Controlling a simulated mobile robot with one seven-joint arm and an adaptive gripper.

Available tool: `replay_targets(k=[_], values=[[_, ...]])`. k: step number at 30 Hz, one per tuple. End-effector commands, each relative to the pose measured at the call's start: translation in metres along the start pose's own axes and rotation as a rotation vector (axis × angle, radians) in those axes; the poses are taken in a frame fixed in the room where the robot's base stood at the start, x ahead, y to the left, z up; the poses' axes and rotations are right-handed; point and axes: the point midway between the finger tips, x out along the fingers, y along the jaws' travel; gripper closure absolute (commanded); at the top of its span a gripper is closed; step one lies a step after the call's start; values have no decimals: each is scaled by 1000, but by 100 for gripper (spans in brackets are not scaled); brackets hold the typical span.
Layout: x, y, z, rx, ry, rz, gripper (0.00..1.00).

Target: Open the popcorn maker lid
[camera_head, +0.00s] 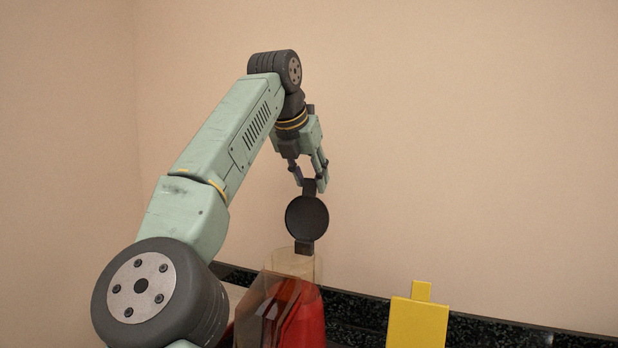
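The popcorn maker (297,312) stands at the bottom centre, red with a clear, tinted upper part; its lower part is cut off by the picture edge. Its round black lid (306,219) stands raised and nearly upright above the clear top, with a short strip below it and a tab at its upper edge. My gripper (310,183) points down at this tab from above. Its fingers are a little apart, with the tab between or just behind their tips. Whether they press on the tab cannot be told.
A yellow board-like object (417,322) with a small tab stands to the right of the popcorn maker. A dark speckled counter edge (480,331) runs along the wall behind.

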Motion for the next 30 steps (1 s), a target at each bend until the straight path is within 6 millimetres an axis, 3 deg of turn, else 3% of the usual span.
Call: replay_targets(k=[5,14,30], values=[[1,0,-1,-1,4,-1,53],[0,0,-2,0,6,-2,53],[-65,-1,0,2,1,-4,53]])
